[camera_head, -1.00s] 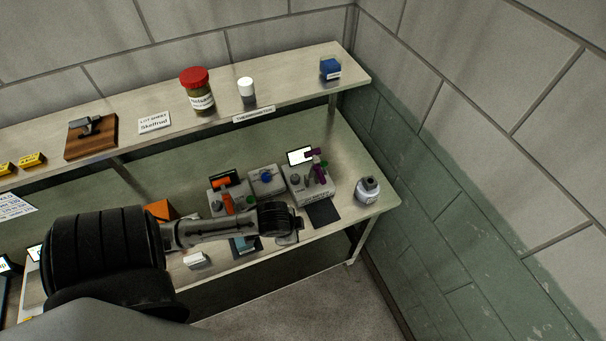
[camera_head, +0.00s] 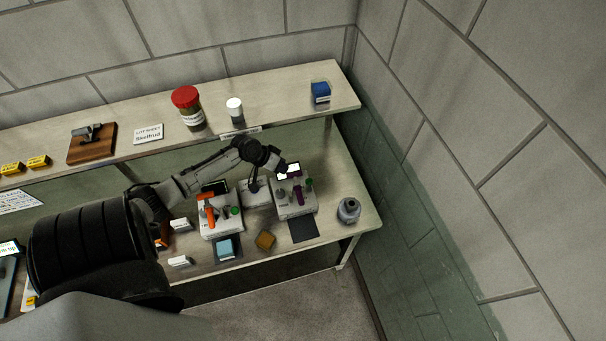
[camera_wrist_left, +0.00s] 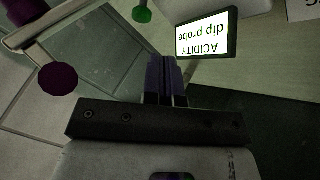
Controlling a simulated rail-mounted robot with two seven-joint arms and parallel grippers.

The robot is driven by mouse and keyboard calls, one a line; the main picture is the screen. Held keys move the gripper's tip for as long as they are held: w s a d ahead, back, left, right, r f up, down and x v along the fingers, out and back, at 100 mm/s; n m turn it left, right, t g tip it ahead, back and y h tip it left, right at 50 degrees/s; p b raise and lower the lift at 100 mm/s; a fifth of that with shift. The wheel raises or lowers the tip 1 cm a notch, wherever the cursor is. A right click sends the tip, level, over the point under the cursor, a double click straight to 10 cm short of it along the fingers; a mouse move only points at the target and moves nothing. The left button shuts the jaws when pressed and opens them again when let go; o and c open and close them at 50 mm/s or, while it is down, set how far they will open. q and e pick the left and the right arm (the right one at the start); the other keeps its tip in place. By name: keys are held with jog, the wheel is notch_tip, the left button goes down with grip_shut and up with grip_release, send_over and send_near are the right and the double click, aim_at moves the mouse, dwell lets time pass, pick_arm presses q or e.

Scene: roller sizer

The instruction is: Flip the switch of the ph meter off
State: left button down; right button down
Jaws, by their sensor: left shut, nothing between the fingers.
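The ph meter (camera_head: 293,211) is the right-hand pale box on the lower bench, with a lit screen, a purple part and a green knob. In the left wrist view its screen (camera_wrist_left: 207,36) reads "ACIDITY dip probe" upside down, with the green knob (camera_wrist_left: 142,14) and a purple round end (camera_wrist_left: 58,78) nearby. I cannot tell which part is the switch. My left gripper (camera_head: 283,169) is above the back of the meter by the screen; in its wrist view the fingers (camera_wrist_left: 165,66) are together and empty. Contact cannot be judged. My right gripper is out of view.
A similar box with an orange part (camera_head: 209,217) and a middle box (camera_head: 256,194) stand left of the meter. A grey bottle (camera_head: 348,211) is to the right, a dark mat (camera_head: 303,230) in front. The upper shelf (camera_head: 280,107) overhangs behind, holding a red-lidded jar (camera_head: 188,109).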

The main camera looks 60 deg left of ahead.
aim_at(310, 186)
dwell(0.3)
pick_arm(q)
jog(key=x, duration=0.8)
jog(key=shift+w+f, duration=0.1)
jog(key=shift+f, duration=0.1)
jog(key=shift+x, duration=0.8)
jog(key=shift+d+r, duration=0.1)
